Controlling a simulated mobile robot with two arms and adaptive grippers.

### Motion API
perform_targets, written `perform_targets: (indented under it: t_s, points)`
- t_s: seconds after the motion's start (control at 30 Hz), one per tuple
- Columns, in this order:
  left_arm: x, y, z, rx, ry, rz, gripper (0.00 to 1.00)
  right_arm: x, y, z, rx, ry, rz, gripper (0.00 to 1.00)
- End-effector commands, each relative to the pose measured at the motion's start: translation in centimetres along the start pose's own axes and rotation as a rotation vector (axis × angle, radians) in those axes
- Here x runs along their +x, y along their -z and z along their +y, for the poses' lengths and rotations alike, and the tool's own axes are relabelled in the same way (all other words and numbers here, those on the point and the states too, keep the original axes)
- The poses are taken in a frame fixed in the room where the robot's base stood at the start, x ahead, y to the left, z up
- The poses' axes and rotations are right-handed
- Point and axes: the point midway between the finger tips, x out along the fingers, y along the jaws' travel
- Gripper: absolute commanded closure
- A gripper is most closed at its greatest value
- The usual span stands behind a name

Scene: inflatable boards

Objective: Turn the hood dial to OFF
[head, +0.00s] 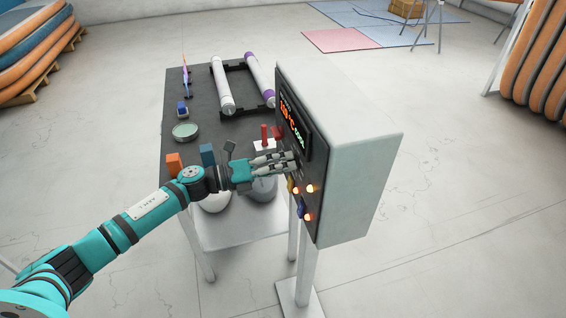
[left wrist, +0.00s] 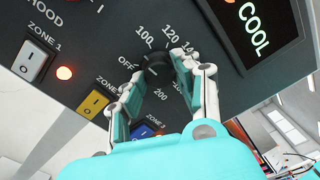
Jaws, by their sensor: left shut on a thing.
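The dial (left wrist: 155,60) is a small black knob on the dark panel in the left wrist view. Printed marks around it include OFF at its left, 100 and 120 above, and 200 below. My left gripper (head: 291,161) reaches the panel face of the white control box (head: 358,130) in the head view. In the left wrist view its two fingers (left wrist: 157,68) are shut on the dial, one on each side. The fingers partly cover the dial, and I cannot tell which mark it points to. The word HOOD shows at the panel's upper left. My right gripper is not in view.
Zone switches, white (left wrist: 31,60), yellow (left wrist: 93,104) and blue (left wrist: 145,131), sit near the dial. A lit display (left wrist: 252,28) reads COOL. A dark-topped table (head: 197,101) beside the box holds rollers (head: 222,87), a round green-lidded dish (head: 185,131) and small blocks.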

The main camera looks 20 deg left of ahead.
Motion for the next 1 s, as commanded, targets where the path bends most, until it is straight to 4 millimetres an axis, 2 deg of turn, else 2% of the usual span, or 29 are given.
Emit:
perform_targets:
  t_s: [0.5, 0.7, 1.0]
  points:
    - [0.0, -0.2, -0.2, -0.445, -0.001, -0.003, 1.00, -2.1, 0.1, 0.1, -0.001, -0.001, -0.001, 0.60]
    - [0.0, -0.2, -0.2, -0.555, -0.001, -0.003, 1.00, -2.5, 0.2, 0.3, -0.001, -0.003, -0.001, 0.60]
    - [0.0, -0.2, -0.1, -0.632, -0.001, -0.003, 1.00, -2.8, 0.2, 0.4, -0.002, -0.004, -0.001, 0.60]
